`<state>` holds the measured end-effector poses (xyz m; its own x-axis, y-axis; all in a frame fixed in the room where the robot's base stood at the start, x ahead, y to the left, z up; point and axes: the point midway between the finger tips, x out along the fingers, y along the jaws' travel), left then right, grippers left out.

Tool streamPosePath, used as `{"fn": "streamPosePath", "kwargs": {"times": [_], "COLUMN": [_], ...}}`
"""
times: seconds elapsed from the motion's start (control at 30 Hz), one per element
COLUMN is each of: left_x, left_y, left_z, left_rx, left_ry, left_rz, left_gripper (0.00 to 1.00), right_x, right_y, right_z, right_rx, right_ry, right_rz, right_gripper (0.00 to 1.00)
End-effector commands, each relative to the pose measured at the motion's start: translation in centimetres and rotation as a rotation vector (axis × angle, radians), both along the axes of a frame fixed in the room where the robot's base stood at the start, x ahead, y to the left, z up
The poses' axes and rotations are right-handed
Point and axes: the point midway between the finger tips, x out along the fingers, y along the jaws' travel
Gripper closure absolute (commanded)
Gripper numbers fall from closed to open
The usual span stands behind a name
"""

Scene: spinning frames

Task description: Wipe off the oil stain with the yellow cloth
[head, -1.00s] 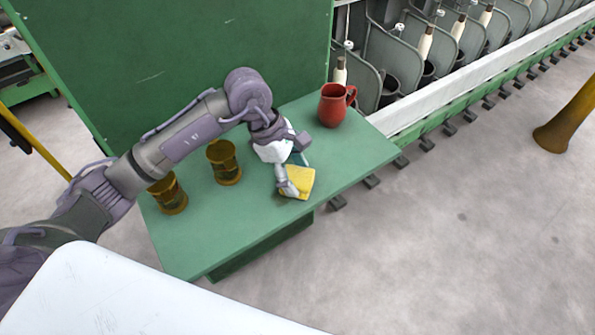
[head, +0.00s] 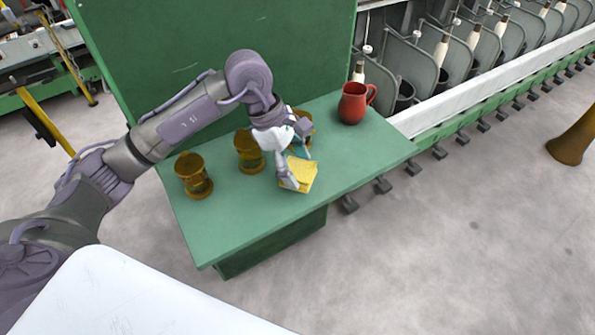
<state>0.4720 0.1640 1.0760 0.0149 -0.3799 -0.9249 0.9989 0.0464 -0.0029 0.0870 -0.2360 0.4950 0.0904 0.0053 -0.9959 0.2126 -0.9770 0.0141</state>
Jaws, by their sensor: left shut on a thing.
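The yellow cloth (head: 301,176) is at the right part of the green table (head: 225,222), near its front edge. My left gripper (head: 291,176) is shut on the cloth from above. I cannot tell whether the cloth touches the table top. No oil stain can be made out; the cloth and the gripper cover part of the table. My right gripper is not in the head view.
Brown hourglass-like objects (head: 194,177) stand on the table at left, with another partly behind my gripper. A red mug (head: 354,103) stands at the back right. A green panel (head: 190,55) rises behind. The table's front left is clear.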

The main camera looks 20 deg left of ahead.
Motion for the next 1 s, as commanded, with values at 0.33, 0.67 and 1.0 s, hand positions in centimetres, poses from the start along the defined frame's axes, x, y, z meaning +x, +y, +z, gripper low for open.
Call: {"fn": "streamPosePath", "kwargs": {"times": [0.33, 0.67, 1.0], "left_x": [0.3, 0.3, 0.3], "left_y": [0.9, 1.1, 1.1], "left_z": [3.4, 4.1, 4.1], "left_rx": [-0.001, 0.0, -0.001], "left_ry": [-0.001, -0.001, -0.001], "left_rz": [0.007, 0.009, 0.009], "left_gripper": [0.66, 0.66, 0.66], "right_x": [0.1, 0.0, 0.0], "right_y": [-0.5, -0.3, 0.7], "right_z": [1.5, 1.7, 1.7], "right_rx": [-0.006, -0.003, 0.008], "right_ry": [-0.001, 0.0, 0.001], "right_rz": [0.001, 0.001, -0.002], "right_gripper": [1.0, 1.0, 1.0]}}
